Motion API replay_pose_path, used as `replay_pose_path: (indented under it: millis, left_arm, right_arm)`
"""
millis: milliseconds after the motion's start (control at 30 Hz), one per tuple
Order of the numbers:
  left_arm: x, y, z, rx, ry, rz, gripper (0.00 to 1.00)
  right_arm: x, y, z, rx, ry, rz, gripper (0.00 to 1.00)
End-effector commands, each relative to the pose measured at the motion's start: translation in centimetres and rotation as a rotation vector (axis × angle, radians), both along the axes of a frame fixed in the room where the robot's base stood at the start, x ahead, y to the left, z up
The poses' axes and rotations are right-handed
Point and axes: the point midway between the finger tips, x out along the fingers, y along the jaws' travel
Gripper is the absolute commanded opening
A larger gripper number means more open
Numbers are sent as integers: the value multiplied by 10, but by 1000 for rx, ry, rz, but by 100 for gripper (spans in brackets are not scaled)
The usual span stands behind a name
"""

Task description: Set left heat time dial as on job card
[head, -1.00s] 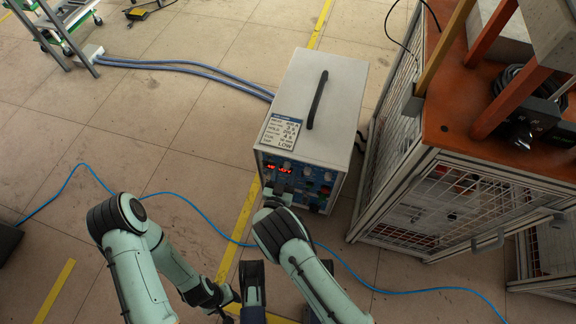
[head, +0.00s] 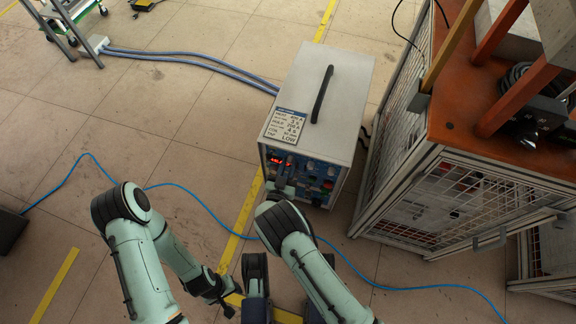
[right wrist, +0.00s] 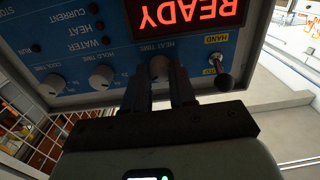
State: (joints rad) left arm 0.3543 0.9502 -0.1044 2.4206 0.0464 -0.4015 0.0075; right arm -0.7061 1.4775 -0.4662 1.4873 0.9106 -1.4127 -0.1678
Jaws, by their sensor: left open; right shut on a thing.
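The induction heater (head: 336,85) is a pale box with a blue front panel. Its job card (head: 285,126) lies on top near the front edge; the line LOW is legible, finer print is not. In the right wrist view the panel is upside down, and the heat time dial (right wrist: 160,67) is a grey knob below the red READY display (right wrist: 190,12). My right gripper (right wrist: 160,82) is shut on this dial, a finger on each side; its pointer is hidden. In the head view my right gripper (head: 284,188) is at the panel. My left gripper (head: 226,298) is open, low over the floor.
The hold time knob (right wrist: 102,78), cool time knob (right wrist: 54,84) and a toggle switch (right wrist: 224,82) flank the dial. A wire-mesh bench (head: 440,200) with an orange top stands close to the heater's right. A blue cable (head: 185,192) crosses the floor.

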Motion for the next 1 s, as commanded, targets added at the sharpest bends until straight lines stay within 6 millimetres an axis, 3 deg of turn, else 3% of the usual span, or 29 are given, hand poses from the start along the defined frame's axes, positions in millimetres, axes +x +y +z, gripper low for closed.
replay_pose_path:
  millis: [1000]
  left_arm:
    - [2,0,1,1,-6,-1,61]
  right_arm:
    - [1,-1,1,-876,284,0,0]
